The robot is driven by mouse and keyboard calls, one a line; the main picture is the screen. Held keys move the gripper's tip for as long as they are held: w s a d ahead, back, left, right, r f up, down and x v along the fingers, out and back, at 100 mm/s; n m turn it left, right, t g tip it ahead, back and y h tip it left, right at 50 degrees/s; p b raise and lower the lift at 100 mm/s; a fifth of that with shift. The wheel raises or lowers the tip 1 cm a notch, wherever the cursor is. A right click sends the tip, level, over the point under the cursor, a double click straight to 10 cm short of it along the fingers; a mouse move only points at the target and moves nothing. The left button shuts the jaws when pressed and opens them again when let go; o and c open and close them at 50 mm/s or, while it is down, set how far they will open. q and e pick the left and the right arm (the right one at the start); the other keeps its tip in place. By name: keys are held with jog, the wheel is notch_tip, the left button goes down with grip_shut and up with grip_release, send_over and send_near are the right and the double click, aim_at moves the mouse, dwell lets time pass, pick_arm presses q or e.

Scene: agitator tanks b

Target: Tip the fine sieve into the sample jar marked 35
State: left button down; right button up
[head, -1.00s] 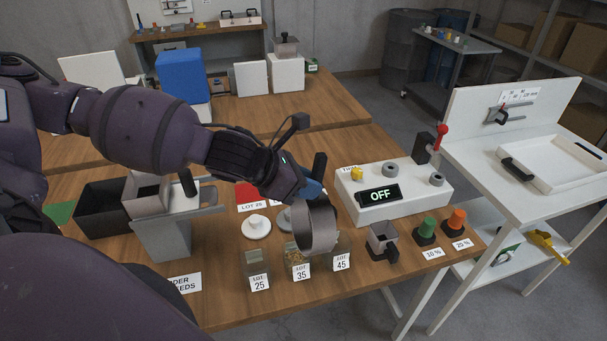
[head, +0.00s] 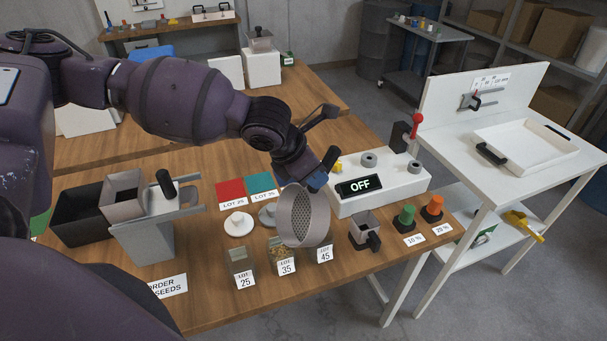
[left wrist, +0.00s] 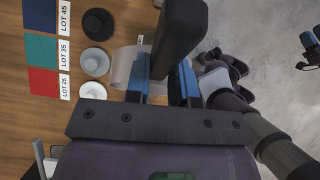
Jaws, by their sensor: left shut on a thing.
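My left gripper (head: 318,180) is shut on the black handle of the fine sieve (head: 297,217), a round grey metal ring with mesh. The sieve is tipped steeply on its side above the jars, its mesh face showing. In the left wrist view the blue fingers (left wrist: 160,80) grip the handle, and part of the ring (left wrist: 125,67) shows behind. The jar marked 35 (head: 281,253) stands on the table just below and left of the sieve, with yellowish bits inside. What the sieve holds cannot be made out. What looks like my right gripper (left wrist: 312,42) is at the wrist view's right edge.
The jar marked 25 (head: 241,261) is left of jar 35; the jar marked 45 (head: 323,248) is right, partly behind the sieve. White (head: 238,224) and grey lids lie behind. A white box reading OFF (head: 385,188) and a small grey cup (head: 363,227) stand to the right.

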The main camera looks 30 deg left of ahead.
pick_arm(q)
jog(key=shift+w+d+g, duration=0.3)
jog(key=shift+w+d, duration=0.05)
jog(key=shift+w, duration=0.05)
jog(key=w+d+f+g+y, duration=0.2)
jog(key=w+f+g+y, duration=0.1)
jog(key=f, duration=0.3)
jog(key=w+d+f+g+y+b, duration=0.1)
jog(key=w+d+f+g+y, duration=0.2)
jog(key=f+g, duration=0.3)
jog(key=shift+w+f+y, duration=0.55)
jog(key=shift+y, duration=0.15)
pick_arm(e)
jog(key=shift+f, duration=0.7)
jog(key=shift+w+r, duration=0.3)
jog(key=shift+w, duration=0.15)
jog(key=shift+s+f, duration=0.1)
jog(key=shift+s, duration=0.05)
